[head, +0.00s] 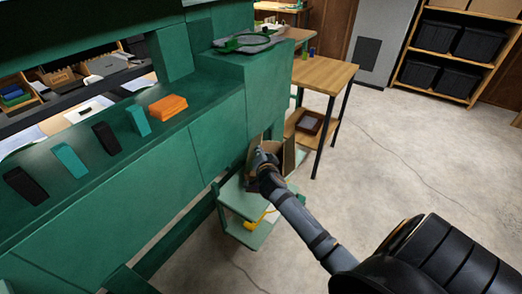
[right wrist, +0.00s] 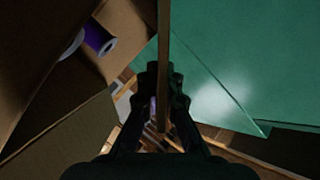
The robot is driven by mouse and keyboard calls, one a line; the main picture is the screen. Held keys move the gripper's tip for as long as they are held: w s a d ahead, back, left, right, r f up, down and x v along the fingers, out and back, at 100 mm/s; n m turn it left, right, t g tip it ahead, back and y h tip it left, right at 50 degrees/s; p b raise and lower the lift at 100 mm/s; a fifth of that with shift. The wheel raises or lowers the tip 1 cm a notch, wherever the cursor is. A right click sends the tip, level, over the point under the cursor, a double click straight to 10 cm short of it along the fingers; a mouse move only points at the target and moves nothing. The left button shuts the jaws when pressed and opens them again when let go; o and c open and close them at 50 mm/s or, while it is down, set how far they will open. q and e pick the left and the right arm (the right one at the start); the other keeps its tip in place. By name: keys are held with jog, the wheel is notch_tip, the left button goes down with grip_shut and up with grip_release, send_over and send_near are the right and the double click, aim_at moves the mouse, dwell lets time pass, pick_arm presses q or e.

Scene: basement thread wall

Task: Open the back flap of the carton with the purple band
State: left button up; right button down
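The open brown carton (head: 289,157) sits on a small green stand against the green wall unit, partly hidden by my right gripper (head: 262,163). In the right wrist view the carton's brown cardboard (right wrist: 60,125) fills the left side, and a purple-and-white spool (right wrist: 98,39) shows inside. A carton flap (right wrist: 164,30), seen edge-on, runs down between the two fingers of my right gripper (right wrist: 164,85). The fingers appear closed on it from both sides. No purple band can be made out on the carton's outside. My left gripper is not in view.
The green wall unit (head: 150,170) stands close beside the carton. A green stand (head: 243,200) is under it, with something yellow on its lower shelf. A wooden table (head: 322,74) stands behind. The concrete floor (head: 400,150) to the right is clear.

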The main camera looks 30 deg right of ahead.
aim_at(251, 156)
jog(key=shift+w+a+r+n+g+h+p, duration=0.45)
jog(key=shift+a+r+n+g+p, duration=0.2)
jog(key=shift+n+p, duration=0.3)
jog(key=shift+w+a+r+n+g, duration=0.25)
jog(key=shift+w+n, duration=0.1)
jog(key=shift+n, duration=0.2)
jog(key=shift+w+a+n+g+h+p, duration=0.35)
jog(key=shift+n+g+h, duration=0.1)
jog(key=shift+n, duration=0.25)
jog(key=shift+w+a+n+g+h+b, duration=0.4)
jog(key=shift+w+a+n+g+h, duration=0.15)
jog(key=shift+n, duration=0.35)
jog(key=shift+w+a+f+n+g+h+b, duration=0.1)
jog(key=shift+w+a+n+g+h+b, duration=0.1)
jog(key=shift+w+a+n+h+b, duration=0.4)
jog(key=shift+w+a+f+n+g+h+b, duration=0.15)
jog(key=shift+a+n+b, duration=0.25)
jog(key=shift+n+b, duration=0.45)
